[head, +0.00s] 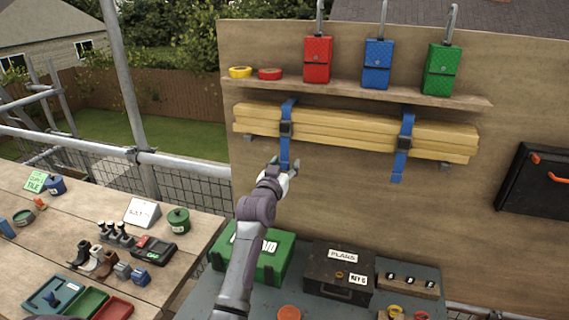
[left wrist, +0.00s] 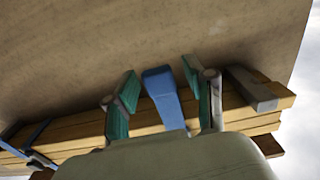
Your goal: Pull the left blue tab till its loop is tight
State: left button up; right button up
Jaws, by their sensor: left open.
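The left blue strap (head: 286,112) goes around a bundle of yellow timber boards (head: 345,130) and has a dark buckle (head: 286,128). Its blue tab (head: 285,153) hangs below the boards. My left gripper (head: 284,167) is at the lower end of this tab, coming from below. In the left wrist view the tab (left wrist: 164,97) lies between the two spread green-padded fingers (left wrist: 159,76), with gaps on both sides. A second blue strap (head: 406,130) with its own hanging tab is at the right of the bundle. My right gripper is not seen.
Above the boards, a shelf (head: 350,92) holds red, blue and green pouches and two tape rolls. Below stand a green box (head: 262,254) and a dark plans box (head: 339,270). A cluttered bench (head: 85,215) is at left. The panel around the tab is bare.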

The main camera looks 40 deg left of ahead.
pick_arm(q)
grip_shut()
dwell(0.3)
jog(key=shift+f, duration=0.1)
notch_tip(320, 180, down, 3)
jog(key=shift+f+b, duration=0.1)
jog(key=shift+b, duration=0.9)
grip_release()
